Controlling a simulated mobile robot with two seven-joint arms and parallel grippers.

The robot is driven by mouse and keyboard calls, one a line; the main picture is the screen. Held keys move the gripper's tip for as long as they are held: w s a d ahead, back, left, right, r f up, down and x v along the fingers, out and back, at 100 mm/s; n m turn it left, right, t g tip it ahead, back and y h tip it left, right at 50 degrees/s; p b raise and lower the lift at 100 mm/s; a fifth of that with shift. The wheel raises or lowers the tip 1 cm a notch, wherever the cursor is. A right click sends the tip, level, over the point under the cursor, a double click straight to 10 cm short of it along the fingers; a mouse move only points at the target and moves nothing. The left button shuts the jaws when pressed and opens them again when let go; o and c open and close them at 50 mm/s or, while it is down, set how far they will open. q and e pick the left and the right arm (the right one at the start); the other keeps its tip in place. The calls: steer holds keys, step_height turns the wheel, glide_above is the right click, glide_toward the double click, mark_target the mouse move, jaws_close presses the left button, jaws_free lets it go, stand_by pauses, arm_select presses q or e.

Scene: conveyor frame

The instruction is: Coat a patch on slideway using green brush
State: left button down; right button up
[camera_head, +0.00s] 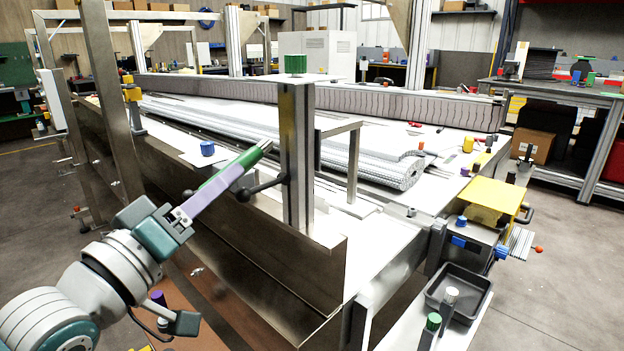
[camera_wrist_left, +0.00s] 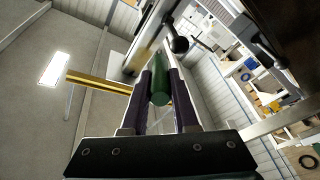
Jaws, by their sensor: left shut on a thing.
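My left gripper (camera_head: 240,170) reaches in from the lower left and is shut on a green brush (camera_head: 253,154), raised in front of the conveyor frame's side wall. The brush points up and to the right, toward an upright metal post (camera_head: 297,160); contact cannot be told. In the left wrist view the green brush (camera_wrist_left: 159,88) sits between the purple fingers. The long metal conveyor frame (camera_head: 250,262) fills the middle; which part is the slideway cannot be told. My right gripper is not in view.
A black knob (camera_head: 246,193) sits beside the post, close to the brush. A green cylinder (camera_head: 296,65) stands on the post's top plate. A blue cup (camera_head: 207,148) and a grey roll (camera_head: 402,172) are on the frame. A black tray (camera_head: 470,276) lies at the lower right.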

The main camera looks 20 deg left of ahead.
arm_select(q)
steer(key=shift+w+d, duration=0.3)
steer(key=shift+w, duration=0.45)
steer(key=shift+d, duration=0.1)
steer(key=shift+s+d+p, duration=0.35)
steer(key=shift+s+d, duration=0.05)
steer(key=shift+d, duration=0.5)
steer(key=shift+s+d+p, duration=0.3)
steer(key=shift+s+d, duration=0.1)
steer(key=shift+d, duration=0.45)
steer(key=shift+w+a+b, duration=0.2)
steer(key=shift+w+a, duration=0.05)
steer(key=shift+a, duration=0.35)
steer(key=shift+w+a+b, duration=0.2)
steer(key=shift+w+a, duration=0.1)
steer(key=shift+a, duration=0.35)
steer(key=shift+w+a+b, duration=0.2)
steer(key=shift+w+a, duration=0.05)
steer(key=shift+a, duration=0.35)
